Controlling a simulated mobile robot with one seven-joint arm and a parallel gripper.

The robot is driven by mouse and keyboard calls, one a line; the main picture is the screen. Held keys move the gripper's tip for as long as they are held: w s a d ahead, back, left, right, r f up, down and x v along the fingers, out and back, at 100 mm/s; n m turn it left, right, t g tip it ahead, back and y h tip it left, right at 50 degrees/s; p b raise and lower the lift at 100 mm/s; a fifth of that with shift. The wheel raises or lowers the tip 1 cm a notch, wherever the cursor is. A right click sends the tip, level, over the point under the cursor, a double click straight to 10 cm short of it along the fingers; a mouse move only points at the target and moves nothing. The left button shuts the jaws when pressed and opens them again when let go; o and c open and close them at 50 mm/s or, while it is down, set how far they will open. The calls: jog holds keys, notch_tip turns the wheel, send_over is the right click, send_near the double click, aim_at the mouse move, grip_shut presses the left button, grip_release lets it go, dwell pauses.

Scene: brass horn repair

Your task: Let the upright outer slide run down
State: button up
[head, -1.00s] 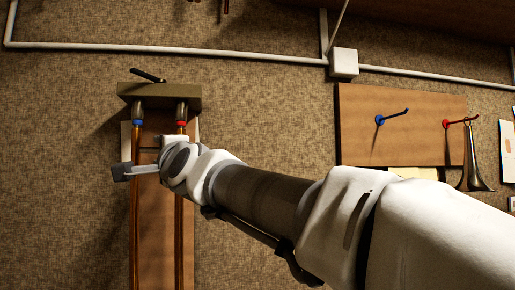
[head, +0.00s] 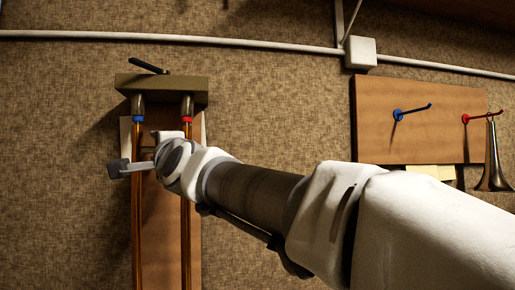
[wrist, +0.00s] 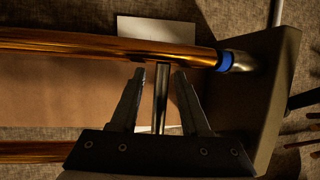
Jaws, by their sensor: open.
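The upright outer slide is two parallel brass tubes (head: 137,225) hanging from a dark clamp block (head: 162,88) on the wall. Blue (head: 138,119) and red (head: 187,119) bands mark the tube tops just under the block. In the wrist view, turned sideways, one tube (wrist: 100,45) enters the block (wrist: 272,90) at its blue band. A silver cross brace (wrist: 161,95) spans from this tube. My gripper (wrist: 160,74) is open, with one finger on each side of the brace and visible gaps to it. In the head view my wrist hides the brace and part of the right tube.
A wooden board (head: 174,235) stands behind the tubes. To the right, a wooden panel (head: 425,130) carries a blue hook (head: 411,109) and a red hook (head: 480,117), with a horn bell (head: 493,165) hanging there. A white conduit (head: 200,38) crosses the wall above.

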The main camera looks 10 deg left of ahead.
grip_shut()
dwell(1.3)
